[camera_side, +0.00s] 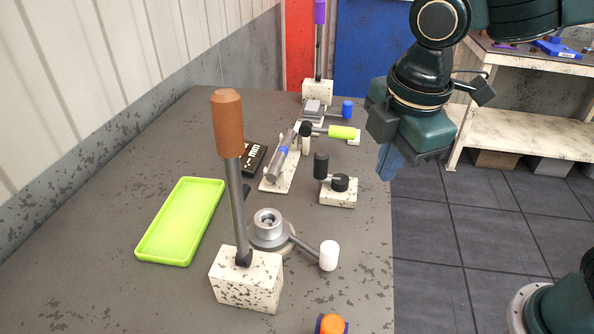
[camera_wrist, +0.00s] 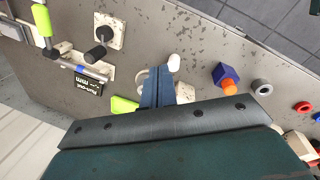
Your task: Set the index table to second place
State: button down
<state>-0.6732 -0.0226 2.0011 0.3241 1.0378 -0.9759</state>
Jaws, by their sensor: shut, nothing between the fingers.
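A round grey turntable-like fixture (camera_side: 268,228) with a socket in its middle stands on the bench, probably the index table. An arm with a white knob (camera_side: 329,255) points from it to the lower right. In the wrist view the white knob (camera_wrist: 174,62) shows just beyond my fingers, which hide most of the fixture. Place marks on it are not readable. My gripper (camera_side: 386,168) is shut and empty, raised near the bench's right edge, apart from everything; its blue fingers (camera_wrist: 163,88) show in the wrist view. A black-knobbed crank (camera_side: 321,165) stands on a pale block nearby.
An upright lever with a brown grip (camera_side: 228,125) stands close to the fixture. A green tray (camera_side: 182,220) lies left. Behind are a lime-handled lever (camera_side: 342,132), a shaft on a stand (camera_side: 283,155) and a purple-gripped lever (camera_side: 319,45). A blue-orange part (camera_wrist: 228,78) lies on the bench.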

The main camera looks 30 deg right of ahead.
jog(key=s+a+f+n, duration=0.1)
jog(key=a+f+n, duration=0.2)
jog(key=a, duration=0.4)
jog(key=s+a+f+n+h, duration=0.1)
jog(key=a+f+n, duration=0.2)
jog(key=a+n, duration=0.2)
jog(key=a, duration=0.3)
jog(key=shift+s+f+g+h, duration=0.2)
jog(key=shift+f+g+h, duration=0.1)
jog(key=shift+f, duration=0.05)
jog(key=x, duration=0.9)
jog(key=shift+d+f, duration=0.1)
jog(key=shift+f, duration=0.3)
jog(key=shift+w+d+f, duration=0.1)
jog(key=shift+w+d, duration=0.5)
jog(key=shift+d, duration=0.3)
jog(key=shift+w+d, duration=0.5)
jog(key=shift+d, duration=0.35)
